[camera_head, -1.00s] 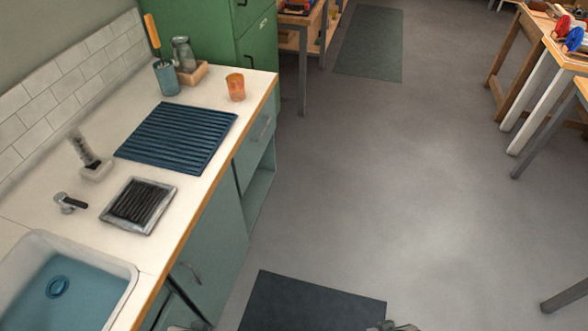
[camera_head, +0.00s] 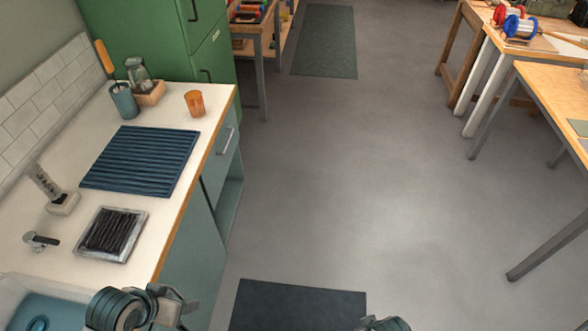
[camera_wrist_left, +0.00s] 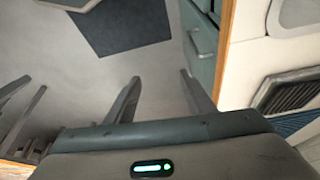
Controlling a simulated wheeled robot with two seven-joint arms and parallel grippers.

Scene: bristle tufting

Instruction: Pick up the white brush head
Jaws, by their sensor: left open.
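I cannot make out a white brush head for certain. A small pale block with a dark-patterned upright piece (camera_head: 62,204) stands on the counter at the left in the head view; it is too small to identify. My left gripper (camera_wrist_left: 160,78) shows open and empty in the left wrist view, its two fingers apart over the floor. In the head view the left arm's end (camera_head: 135,306) is low at the left, near the counter's front edge. Only a small part of my right arm's end (camera_head: 385,324) shows at the bottom edge; its jaws cannot be made out.
A tray of dark strips (camera_head: 110,234), a blue ribbed mat (camera_head: 140,160), a tap (camera_head: 40,241), a sink (camera_head: 18,285), an orange cup (camera_head: 194,103) and a blue pot (camera_head: 123,100) are on the counter. Worktables (camera_head: 545,85) stand right. The middle floor is clear.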

